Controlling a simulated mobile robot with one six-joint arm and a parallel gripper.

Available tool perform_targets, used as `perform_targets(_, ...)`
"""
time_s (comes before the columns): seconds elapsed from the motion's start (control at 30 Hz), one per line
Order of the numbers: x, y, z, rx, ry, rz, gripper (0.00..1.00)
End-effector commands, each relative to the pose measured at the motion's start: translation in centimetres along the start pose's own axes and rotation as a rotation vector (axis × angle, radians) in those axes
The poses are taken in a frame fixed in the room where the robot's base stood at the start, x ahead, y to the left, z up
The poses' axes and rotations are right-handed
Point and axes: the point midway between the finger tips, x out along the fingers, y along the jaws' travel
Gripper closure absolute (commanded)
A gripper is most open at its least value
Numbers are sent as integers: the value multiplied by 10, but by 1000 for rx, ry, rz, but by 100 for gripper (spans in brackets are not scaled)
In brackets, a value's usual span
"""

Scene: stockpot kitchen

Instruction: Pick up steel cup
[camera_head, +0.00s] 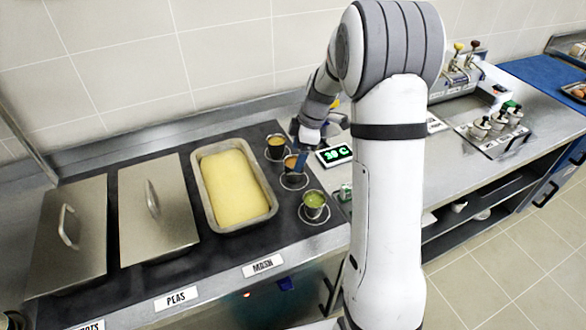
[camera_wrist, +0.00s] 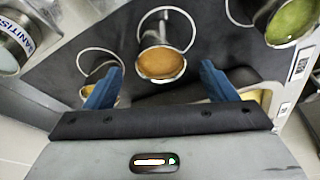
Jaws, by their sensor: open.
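Several small steel cups show; three stand in ring holders on the dark counter. The middle cup (camera_head: 290,170), with orange contents, also shows in the wrist view (camera_wrist: 161,65). A cup with yellow-orange contents (camera_head: 276,148) stands behind it, and a cup with green contents (camera_head: 315,205) in front; the green one also shows in the wrist view (camera_wrist: 291,24). My gripper (camera_wrist: 161,72) is open, its blue fingers on either side of the middle cup in the picture. I cannot tell whether they touch it. In the head view one blue finger (camera_head: 302,165) partly covers that cup.
A deep pan of yellow mash (camera_head: 238,188) stands left of the cups, with two lidded pans (camera_head: 155,208) beyond. A green-lit display (camera_head: 335,156) stands close to the right.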

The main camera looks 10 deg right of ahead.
Motion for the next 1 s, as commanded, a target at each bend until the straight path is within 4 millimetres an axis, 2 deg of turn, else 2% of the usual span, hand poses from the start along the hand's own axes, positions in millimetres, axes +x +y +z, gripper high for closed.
perform_targets(0.4, 54, -2, -1, 2, -1, -3, 22)
perform_targets(0.67, 59, -1, 0, 3, -1, 0, 22)
perform_targets(1.0, 58, -1, 0, 4, -1, 0, 47)
